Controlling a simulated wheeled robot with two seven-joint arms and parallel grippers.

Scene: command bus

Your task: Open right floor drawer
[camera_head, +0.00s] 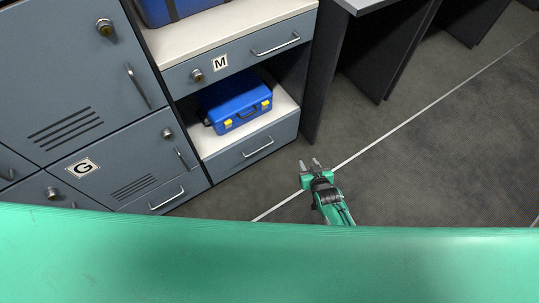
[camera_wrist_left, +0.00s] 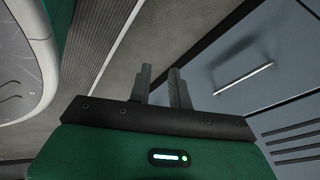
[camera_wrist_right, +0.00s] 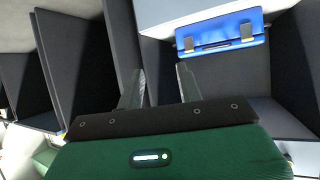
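The right floor drawer (camera_head: 245,155) is the low grey-blue drawer under the blue case in the head view. It looks closed, with a silver bar handle (camera_head: 257,147) across its front. My right gripper (camera_head: 310,163) is to the right of the drawer front and apart from the handle. Its fingers, also seen in the right wrist view (camera_wrist_right: 160,85), are spread and empty. My left gripper (camera_wrist_left: 160,72) shows only in the left wrist view, with its fingers apart and empty, near a grey-blue panel with a bar handle (camera_wrist_left: 243,79).
A blue case (camera_head: 237,105) with yellow latches sits on the shelf above the drawer. A closed drawer marked M (camera_head: 235,66) is higher up. Another floor drawer (camera_head: 166,197) is on the left under cabinet G (camera_head: 83,167). Dark upright panels (camera_head: 325,75) stand right; open floor (camera_head: 430,160) lies beyond.

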